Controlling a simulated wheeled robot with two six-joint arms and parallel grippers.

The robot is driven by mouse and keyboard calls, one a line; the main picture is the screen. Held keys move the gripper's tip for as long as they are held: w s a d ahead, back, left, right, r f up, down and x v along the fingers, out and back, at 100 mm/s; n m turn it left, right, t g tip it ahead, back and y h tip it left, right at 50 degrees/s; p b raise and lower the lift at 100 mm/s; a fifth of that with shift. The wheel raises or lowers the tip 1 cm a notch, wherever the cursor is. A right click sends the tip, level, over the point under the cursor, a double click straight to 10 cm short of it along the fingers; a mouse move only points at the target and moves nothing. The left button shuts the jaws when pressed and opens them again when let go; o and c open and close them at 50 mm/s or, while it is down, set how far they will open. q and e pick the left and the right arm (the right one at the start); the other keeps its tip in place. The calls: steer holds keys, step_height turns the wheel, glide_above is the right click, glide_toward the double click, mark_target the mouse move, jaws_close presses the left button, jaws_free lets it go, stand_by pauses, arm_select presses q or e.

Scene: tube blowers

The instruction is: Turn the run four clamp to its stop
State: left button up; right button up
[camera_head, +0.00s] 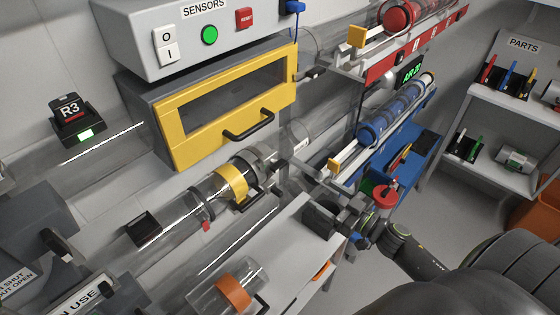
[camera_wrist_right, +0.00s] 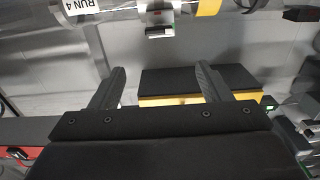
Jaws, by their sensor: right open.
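A clear tube run (camera_head: 180,215) carries a yellow band (camera_head: 232,183) with a black handle. A grey clamp-like collar (camera_head: 262,160) sits on the tube just right of the band. I cannot tell the clamp's angle. My right gripper (camera_head: 322,213) is open and empty, apart from the tube, to its lower right; its two fingers also show in the wrist view (camera_wrist_right: 158,84). My left gripper is out of view.
A yellow-doored box (camera_head: 225,105) with a black handle is above the tube. A white bench with an orange-banded tube piece (camera_head: 233,292) is below. A PARTS shelf (camera_head: 500,90) is far right.

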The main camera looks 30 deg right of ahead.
steer(key=p+x, duration=0.1)
steer(key=x, duration=0.2)
steer(key=p, duration=0.2)
glide_toward(282, 167)
steer(key=x, duration=0.8)
steer(key=shift+r, duration=0.1)
steer(key=shift+w+a, duration=0.2)
steer(key=shift+w, duration=0.4)
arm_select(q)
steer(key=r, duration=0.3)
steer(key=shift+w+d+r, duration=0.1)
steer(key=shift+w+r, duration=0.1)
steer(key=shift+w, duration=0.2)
arm_select(e)
steer(key=shift+c, duration=0.3)
steer(key=c, duration=0.9)
